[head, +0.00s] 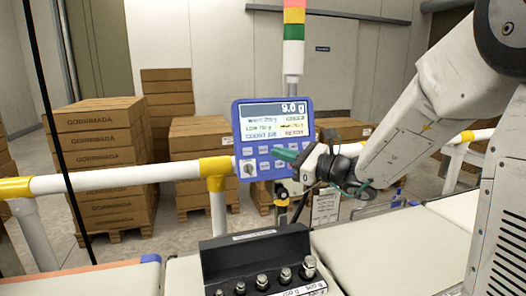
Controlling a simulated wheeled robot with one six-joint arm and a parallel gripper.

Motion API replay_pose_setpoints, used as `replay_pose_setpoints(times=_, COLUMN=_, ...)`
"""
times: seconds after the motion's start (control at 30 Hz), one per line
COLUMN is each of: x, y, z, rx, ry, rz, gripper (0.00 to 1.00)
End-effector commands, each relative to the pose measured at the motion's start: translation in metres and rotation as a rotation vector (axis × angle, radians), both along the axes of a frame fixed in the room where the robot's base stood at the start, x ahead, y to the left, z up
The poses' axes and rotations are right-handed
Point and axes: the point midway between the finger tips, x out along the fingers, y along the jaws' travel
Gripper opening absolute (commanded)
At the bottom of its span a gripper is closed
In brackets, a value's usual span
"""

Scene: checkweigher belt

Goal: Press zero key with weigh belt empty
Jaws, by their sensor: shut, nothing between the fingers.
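The blue weigher console (248,135) stands upright beyond the belts, with a lit display (275,109) at the top that appears to read 9.0 g. Below the display are rows of small white keys, whose labels are too small to read. My gripper (290,156) is shut and empty, its green fingertips in front of the console's lower right keys. It hides some of those keys, and I cannot tell whether it touches one. The pale weigh belt (425,240) shows at the right, with nothing on its visible part; my arm hides some of it.
A black case of metal weights (255,252) stands at the front centre. A white and yellow rail (130,176) runs behind. A red, yellow and green light tower (293,40) rises behind the console. Stacked cartons (100,150) stand at the back left.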

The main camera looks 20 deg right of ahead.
Motion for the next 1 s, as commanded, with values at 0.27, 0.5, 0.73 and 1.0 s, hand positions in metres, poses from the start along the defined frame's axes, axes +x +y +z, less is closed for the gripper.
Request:
replay_pose_setpoints(times=0.27, x=0.022, y=0.0, z=-0.007, rx=0.0, ry=0.002, rz=0.002, gripper=0.0)
replay_pose_setpoints(times=0.5, x=0.055, y=0.0, z=-0.017, rx=-0.001, ry=0.002, rz=0.0, gripper=0.0)
replay_pose_setpoints(times=0.73, x=0.077, y=0.0, z=-0.022, rx=-0.002, ry=0.0, rz=0.001, gripper=0.0)
replay_pose_setpoints(times=1.0, x=0.084, y=0.0, z=-0.024, rx=-0.002, ry=0.0, rz=0.001, gripper=0.0)
